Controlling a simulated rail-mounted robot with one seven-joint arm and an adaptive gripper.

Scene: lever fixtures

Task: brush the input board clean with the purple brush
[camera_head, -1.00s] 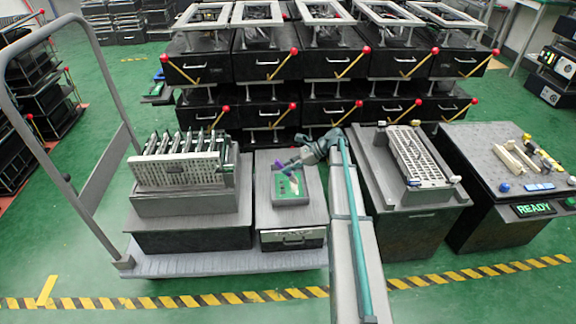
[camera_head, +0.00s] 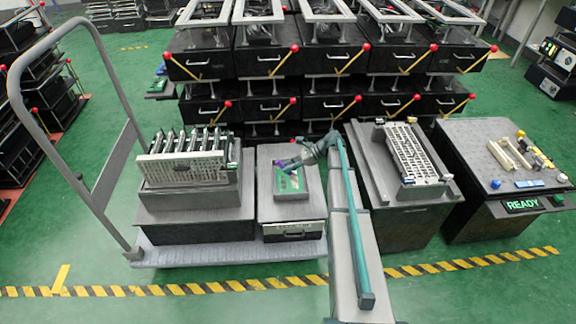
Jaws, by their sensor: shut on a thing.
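The input board (camera_head: 291,184) is a green board in a grey holder on the small grey stand (camera_head: 264,212) in the middle. The purple brush (camera_head: 284,168) is small in view and sits over the upper left part of the board. My gripper (camera_head: 291,162) reaches in from the right, above the board, and is shut on the brush. The brush tip looks close to the board, but I cannot tell whether it touches. Part of the board is hidden by the brush and gripper.
A white slotted rack (camera_head: 186,168) stands left of the stand, on a grey trolley (camera_head: 230,250) with a tall handle. A cabinet with a white perforated tray (camera_head: 415,155) and a table with a READY display (camera_head: 523,204) stand right. Shelves with red-knobbed levers (camera_head: 297,47) are behind.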

